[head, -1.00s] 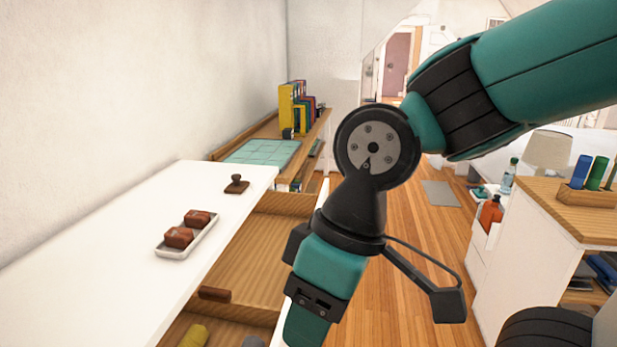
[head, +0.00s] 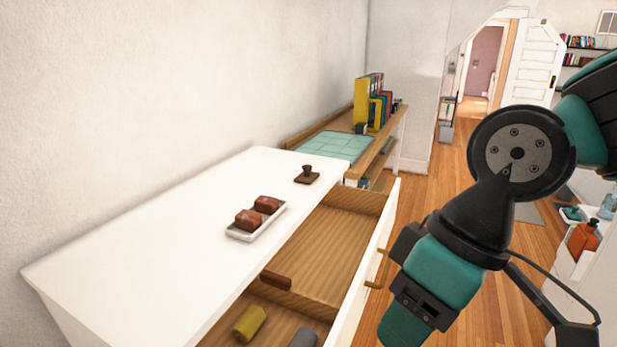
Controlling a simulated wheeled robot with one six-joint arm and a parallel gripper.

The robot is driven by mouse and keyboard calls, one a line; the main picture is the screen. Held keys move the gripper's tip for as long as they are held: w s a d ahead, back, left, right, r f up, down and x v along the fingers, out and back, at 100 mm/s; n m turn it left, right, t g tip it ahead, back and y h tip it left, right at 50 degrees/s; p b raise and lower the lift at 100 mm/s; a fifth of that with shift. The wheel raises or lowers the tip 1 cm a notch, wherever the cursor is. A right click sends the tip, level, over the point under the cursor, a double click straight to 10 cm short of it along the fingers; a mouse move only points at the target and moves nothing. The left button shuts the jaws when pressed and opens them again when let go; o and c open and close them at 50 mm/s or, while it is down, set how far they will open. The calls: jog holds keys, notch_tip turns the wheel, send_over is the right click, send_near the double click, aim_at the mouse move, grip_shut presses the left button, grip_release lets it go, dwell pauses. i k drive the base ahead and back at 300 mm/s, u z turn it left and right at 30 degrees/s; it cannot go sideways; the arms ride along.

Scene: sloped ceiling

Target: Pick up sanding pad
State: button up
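No thing is surely the sanding pad. A dark brown piece with a knob on a flat base (head: 307,176) stands near the far end of the white top. Two reddish-brown blocks (head: 257,213) lie in a small white tray (head: 240,235) on that top. In the open drawer (head: 318,243) below are a brown block (head: 276,280), an olive-yellow roll (head: 250,322) and a grey piece (head: 304,338) cut off by the bottom edge. My arm hangs at the right, beside the drawer front. My gripper's fingertips are below the picture.
The drawer front (head: 384,247) with a brass handle (head: 378,270) stands out toward my arm. The white top (head: 150,260) is mostly bare. A shelf with books (head: 368,102) and a green mat (head: 334,146) stands beyond.

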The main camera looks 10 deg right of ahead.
aim_at(307, 177)
jog(key=z, duration=1.4)
jog(key=i, duration=2.35)
jog(key=u, duration=3.45)
jog(key=i, duration=0.5)
jog(key=z, duration=0.15)
